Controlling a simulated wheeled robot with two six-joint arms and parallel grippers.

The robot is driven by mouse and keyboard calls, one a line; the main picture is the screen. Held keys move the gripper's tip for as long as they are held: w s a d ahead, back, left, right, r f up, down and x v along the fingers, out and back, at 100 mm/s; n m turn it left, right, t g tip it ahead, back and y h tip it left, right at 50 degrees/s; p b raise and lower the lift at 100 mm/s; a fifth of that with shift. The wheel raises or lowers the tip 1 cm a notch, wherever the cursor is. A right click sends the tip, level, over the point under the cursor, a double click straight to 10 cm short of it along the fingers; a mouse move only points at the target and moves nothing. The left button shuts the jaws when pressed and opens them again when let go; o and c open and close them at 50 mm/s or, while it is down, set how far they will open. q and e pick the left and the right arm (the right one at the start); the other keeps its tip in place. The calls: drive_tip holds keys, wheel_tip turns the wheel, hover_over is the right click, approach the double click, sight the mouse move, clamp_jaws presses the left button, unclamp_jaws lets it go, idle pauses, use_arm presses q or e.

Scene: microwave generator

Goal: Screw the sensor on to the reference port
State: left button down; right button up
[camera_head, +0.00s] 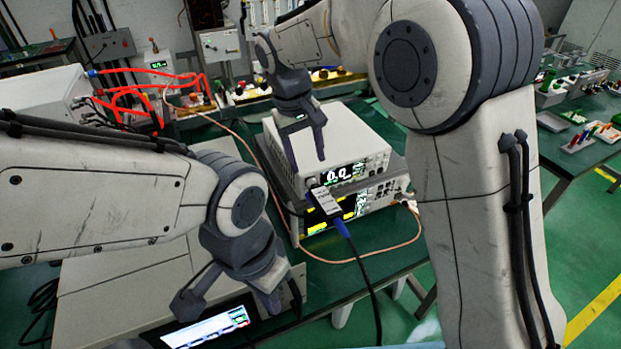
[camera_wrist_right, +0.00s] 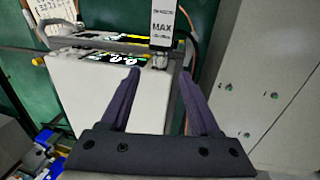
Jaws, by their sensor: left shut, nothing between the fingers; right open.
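The sensor (camera_head: 325,201) is a white and black labelled block with a blue cable end. It hangs in front of the instrument with the lit display (camera_head: 345,174). My right gripper (camera_head: 306,158) is open and empty, above and close to the sensor. I cannot clearly make out the reference port; the front panel around the sensor is partly hidden. My left gripper (camera_head: 240,288) is shut and empty, low on the left, away from the sensor.
The instruments stand stacked on a green table (camera_head: 365,270). A tan cable (camera_head: 385,247) loops across it, and a dark cable hangs from the sensor. A lit screen (camera_head: 205,328) lies below my left gripper. A white box with red cables (camera_head: 40,103) stands at left.

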sight(312, 182)
drive_tip(key=f, duration=0.4)
drive_tip(key=d+f, duration=0.1)
drive_tip(key=f, duration=0.2)
drive_tip(key=shift+w, duration=0.2)
